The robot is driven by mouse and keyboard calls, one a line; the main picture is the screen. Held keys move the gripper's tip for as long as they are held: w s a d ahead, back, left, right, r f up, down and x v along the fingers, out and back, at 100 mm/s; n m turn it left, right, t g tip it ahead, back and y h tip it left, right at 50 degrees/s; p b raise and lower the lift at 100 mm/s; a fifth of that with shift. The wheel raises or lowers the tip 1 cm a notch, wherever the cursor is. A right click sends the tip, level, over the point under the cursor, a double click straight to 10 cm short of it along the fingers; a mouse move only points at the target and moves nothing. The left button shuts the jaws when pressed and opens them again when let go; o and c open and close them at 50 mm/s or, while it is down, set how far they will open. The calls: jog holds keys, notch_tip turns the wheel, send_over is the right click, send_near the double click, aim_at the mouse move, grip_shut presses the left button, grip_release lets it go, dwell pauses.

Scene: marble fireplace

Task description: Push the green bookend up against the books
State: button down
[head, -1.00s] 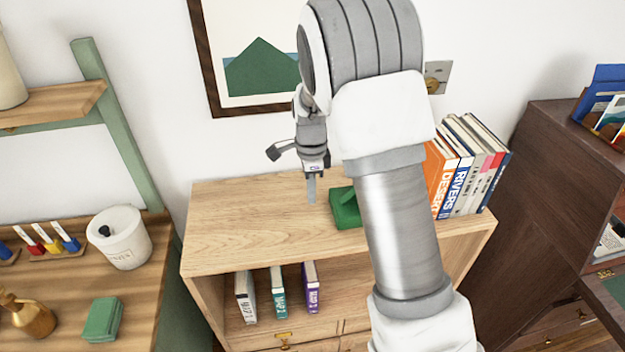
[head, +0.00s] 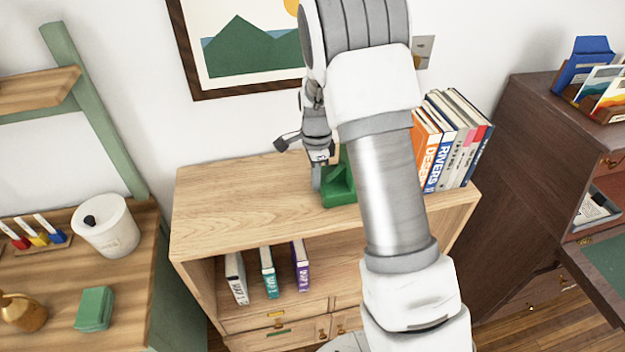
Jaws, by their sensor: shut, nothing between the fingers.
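The green bookend (head: 338,188) stands on top of the wooden cabinet, partly hidden behind my arm. The row of books (head: 452,140) stands to its right on the same top, leaning a little; my arm covers its left end and the space between, so I cannot tell how wide any gap is. My gripper (head: 316,184) is shut and empty, pointing down at the left side of the bookend. It looks close to or touching the bookend; I cannot tell contact for certain.
The cabinet top (head: 235,210) is bare to the left. Several books, including a purple one (head: 300,265), stand on the shelf below. A side table with a white pot (head: 107,228) is at left. A dark desk (head: 530,170) stands at right. A framed picture (head: 245,55) hangs behind.

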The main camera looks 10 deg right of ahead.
jog(key=d, duration=1.3)
jog(key=shift+d+b, duration=0.3)
